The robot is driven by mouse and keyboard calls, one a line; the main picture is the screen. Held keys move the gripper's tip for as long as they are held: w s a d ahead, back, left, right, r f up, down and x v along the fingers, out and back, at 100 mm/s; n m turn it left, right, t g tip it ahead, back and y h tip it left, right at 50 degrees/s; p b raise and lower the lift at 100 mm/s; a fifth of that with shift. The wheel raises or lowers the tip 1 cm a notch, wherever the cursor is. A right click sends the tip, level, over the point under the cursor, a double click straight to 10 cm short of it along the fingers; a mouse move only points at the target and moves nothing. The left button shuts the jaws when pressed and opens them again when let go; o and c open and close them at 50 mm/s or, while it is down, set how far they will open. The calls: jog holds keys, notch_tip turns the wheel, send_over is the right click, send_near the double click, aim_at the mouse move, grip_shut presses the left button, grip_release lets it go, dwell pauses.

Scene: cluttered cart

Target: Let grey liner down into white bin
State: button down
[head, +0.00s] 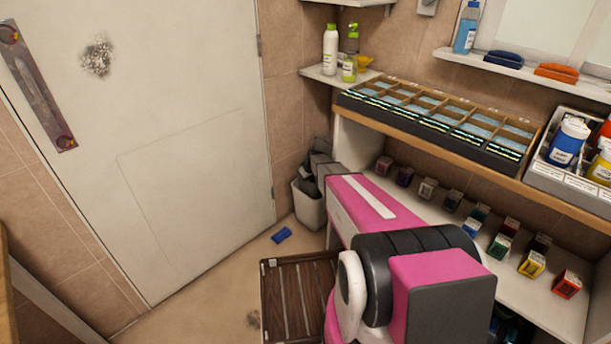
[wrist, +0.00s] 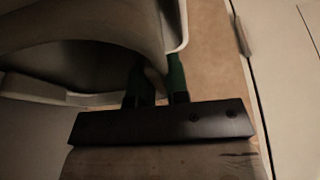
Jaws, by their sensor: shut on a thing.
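The white bin (head: 309,207) stands on the floor in the corner beside the door, under the end of the shelving. The dark grey liner (head: 306,184) shows at its mouth, partly covered by my arm's end. In the wrist view the liner (wrist: 75,62) fills the upper left, with the pale bin rim (wrist: 178,25) around it. My gripper (wrist: 157,78) has its green fingers shut on the liner's edge. The liner looks at least partly within the bin's outline; how deep it sits cannot be told.
A blue object (head: 282,235) lies on the floor by the bin. A brown slatted crate (head: 298,290) stands nearer me. The white door (head: 170,150) is left of the bin. The shelving (head: 565,205) with several small boxes runs along the right.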

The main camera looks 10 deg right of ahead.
aim_at(306, 186)
jog(key=shift+f, duration=3.3)
